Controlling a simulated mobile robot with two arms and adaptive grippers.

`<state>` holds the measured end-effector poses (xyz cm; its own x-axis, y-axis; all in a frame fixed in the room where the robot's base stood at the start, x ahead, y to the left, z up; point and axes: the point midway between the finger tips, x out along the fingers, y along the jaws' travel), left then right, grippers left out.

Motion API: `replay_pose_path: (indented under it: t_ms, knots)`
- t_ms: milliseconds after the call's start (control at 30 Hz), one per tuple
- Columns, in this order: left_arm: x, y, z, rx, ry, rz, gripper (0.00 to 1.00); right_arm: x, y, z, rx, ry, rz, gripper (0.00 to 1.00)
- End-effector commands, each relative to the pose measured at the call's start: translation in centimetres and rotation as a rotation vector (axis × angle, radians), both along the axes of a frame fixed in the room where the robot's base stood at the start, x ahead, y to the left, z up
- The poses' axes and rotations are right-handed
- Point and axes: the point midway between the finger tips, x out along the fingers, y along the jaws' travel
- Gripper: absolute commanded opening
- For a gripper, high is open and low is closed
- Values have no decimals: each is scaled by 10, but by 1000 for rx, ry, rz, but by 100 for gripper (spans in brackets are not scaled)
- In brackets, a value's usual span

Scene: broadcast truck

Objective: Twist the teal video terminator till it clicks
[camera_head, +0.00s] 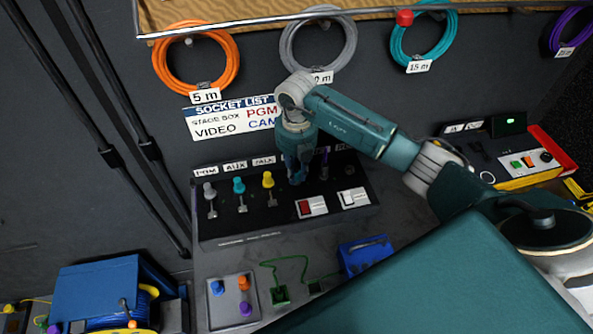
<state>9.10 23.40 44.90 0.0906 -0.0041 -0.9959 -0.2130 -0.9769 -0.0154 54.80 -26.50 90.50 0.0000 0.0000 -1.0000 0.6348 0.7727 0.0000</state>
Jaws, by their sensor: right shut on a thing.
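My right gripper (297,174) points down at the black socket panel (222,226), just right of the yellow piece. It is shut on a small piece at the panel, taken to be the teal video terminator; the fingers hide nearly all of it and its socket, so its seating and turn cannot be told. A separate teal piece (238,185) stands under the AUX label, between a grey piece (209,190) and a yellow piece (268,180), with metal levers below them. My left gripper is not in view.
A red switch (311,206) and a white switch (353,197) sit close to the gripper. A grey tray (229,320) holds blue, orange and purple pieces. A blue box (366,254) and green cable lie in front. Coiled cables hang on the wall above the socket list (232,118).

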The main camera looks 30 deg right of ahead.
Motion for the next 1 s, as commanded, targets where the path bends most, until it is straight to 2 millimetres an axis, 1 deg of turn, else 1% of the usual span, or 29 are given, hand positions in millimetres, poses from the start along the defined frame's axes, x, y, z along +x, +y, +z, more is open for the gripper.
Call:
replay_pose_path:
  t_ms: [133,233,500,667,1000]
  knots:
    - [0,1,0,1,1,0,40,0,1,0,1,2,-1,0]
    - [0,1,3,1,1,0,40,-1,1,1,0,2,-34,0]
    - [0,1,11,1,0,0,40,-1,1,1,1,3,-208,0]
    - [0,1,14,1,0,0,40,-1,1,0,0,2,-282,0]
    - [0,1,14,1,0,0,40,-1,1,-1,1,3,-298,0]
